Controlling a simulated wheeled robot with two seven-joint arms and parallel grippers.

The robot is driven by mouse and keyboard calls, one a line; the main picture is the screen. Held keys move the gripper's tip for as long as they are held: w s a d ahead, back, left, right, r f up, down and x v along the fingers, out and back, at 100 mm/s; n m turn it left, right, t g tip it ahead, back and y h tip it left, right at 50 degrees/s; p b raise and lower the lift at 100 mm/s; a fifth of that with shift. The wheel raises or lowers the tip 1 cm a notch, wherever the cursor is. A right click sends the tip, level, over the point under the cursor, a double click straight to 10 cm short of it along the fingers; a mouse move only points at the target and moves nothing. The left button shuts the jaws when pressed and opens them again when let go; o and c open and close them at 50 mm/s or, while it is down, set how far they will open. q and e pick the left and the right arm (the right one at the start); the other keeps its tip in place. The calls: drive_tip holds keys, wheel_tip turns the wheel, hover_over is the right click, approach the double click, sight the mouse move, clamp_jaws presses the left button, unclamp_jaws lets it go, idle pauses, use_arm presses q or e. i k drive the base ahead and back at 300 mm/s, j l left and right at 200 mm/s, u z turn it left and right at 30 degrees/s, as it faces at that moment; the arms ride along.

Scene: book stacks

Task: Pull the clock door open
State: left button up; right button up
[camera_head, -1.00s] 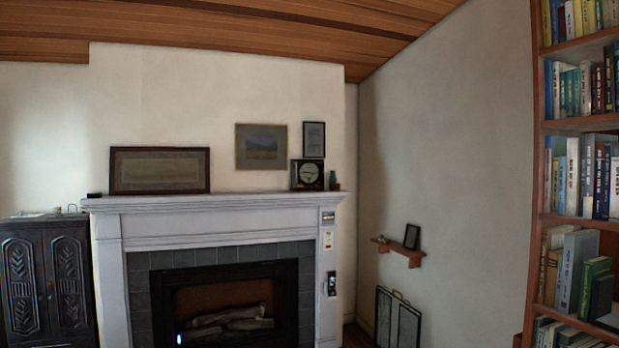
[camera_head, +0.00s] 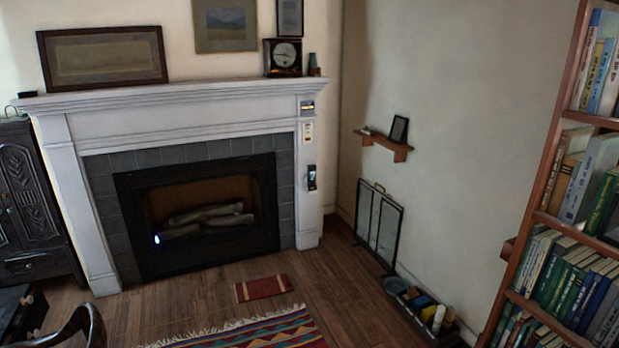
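A dark square clock (camera_head: 283,57) with a pale round dial stands at the right end of the white mantel (camera_head: 170,97), well away from me across the room. Whether its door is open or shut is too small to tell. Neither of my grippers is in view.
A fireplace (camera_head: 200,215) is under the mantel. A bookcase (camera_head: 545,190) stands at the right. A low box of items (camera_head: 425,312) and a folding screen (camera_head: 379,225) are by the right wall. A chair (camera_head: 75,325) and striped rug (camera_head: 255,330) are in front; wooden floor (camera_head: 345,275) shows between.

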sight(269, 44)
drive_tip(key=i, duration=1.8)
drive_tip(key=l+z, duration=0.05)
drive_tip(key=l, duration=0.05)
